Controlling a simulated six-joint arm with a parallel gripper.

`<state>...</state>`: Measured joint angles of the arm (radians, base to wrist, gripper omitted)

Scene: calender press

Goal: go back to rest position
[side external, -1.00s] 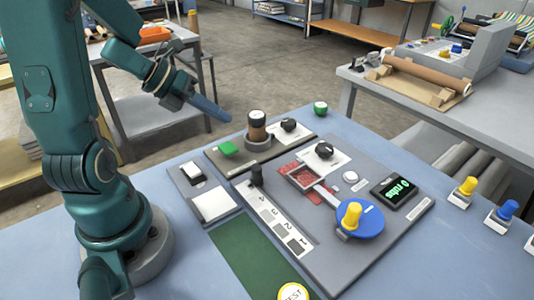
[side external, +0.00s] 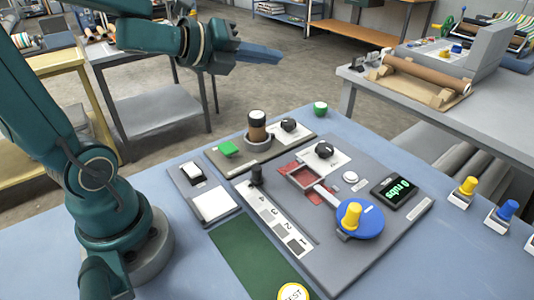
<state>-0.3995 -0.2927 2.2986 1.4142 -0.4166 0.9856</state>
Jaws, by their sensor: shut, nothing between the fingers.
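My gripper (side external: 262,53) is raised well above the blue work table (side external: 190,265), over its far side, in the side external view. It points to the right, nearly level. Its fingers are together and hold nothing. It touches nothing on the table.
Below stand a grey panel (side external: 395,235) with a blue disc and yellow knob (side external: 350,214), a "0 rubs" display (side external: 397,190), a slider strip (side external: 272,217), a brown-and-white cylinder (side external: 257,126) and a green button (side external: 228,148). A grey table (side external: 455,120) is at right. Air around my gripper is clear.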

